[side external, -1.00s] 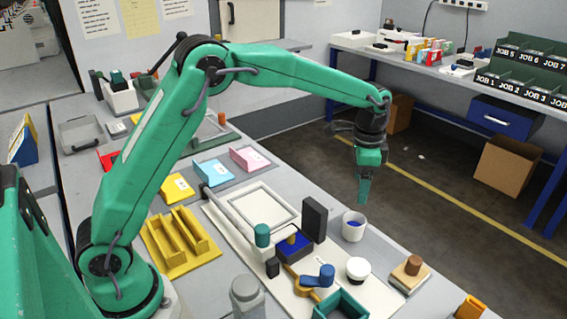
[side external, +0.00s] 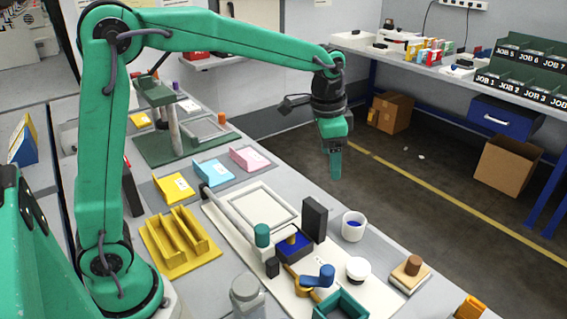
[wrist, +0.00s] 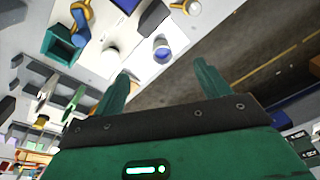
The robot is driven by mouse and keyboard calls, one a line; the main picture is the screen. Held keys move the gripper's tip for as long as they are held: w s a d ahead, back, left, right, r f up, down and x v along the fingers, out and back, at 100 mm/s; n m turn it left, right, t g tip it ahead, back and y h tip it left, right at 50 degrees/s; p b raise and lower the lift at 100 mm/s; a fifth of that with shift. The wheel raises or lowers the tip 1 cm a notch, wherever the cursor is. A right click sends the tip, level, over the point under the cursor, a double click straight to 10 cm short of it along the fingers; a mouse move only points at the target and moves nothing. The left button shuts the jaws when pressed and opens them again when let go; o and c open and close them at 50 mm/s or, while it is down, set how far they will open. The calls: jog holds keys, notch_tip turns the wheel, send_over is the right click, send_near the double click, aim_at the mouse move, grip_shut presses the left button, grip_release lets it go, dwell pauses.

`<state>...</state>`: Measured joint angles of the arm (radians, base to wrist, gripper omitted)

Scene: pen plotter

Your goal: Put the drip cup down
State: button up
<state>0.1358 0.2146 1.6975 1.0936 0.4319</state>
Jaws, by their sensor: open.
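A white cup with blue inside (side external: 354,226), which looks like the drip cup, stands upright on the grey table beside the cream plotter plate. It also shows in the wrist view (wrist: 162,50), beyond my fingertips. My gripper (side external: 335,178) is up in the air, above and slightly left of the cup in the side view, clear of it. In the wrist view my two fingers (wrist: 163,74) are spread apart with nothing between them.
On the plotter plate (side external: 222,218) stand a tall black block (side external: 314,219), a blue pad (side external: 295,245), a teal cylinder (side external: 262,236) and a blue-topped crank (side external: 322,276). A round white pot (side external: 358,268) and a teal open box (side external: 341,305) sit in front of the cup.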

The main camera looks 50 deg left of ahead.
jog(key=s+a+r+n+t, duration=0.1)
jog(key=s+a+n+t, duration=0.1)
jog(key=s, duration=0.9)
jog(key=s+a+r+n+t, duration=0.1)
jog(key=s+a+n, duration=0.3)
jog(key=s, duration=0.8)
jog(key=shift+n+t, duration=0.3)
jog(key=shift+t, duration=0.2)
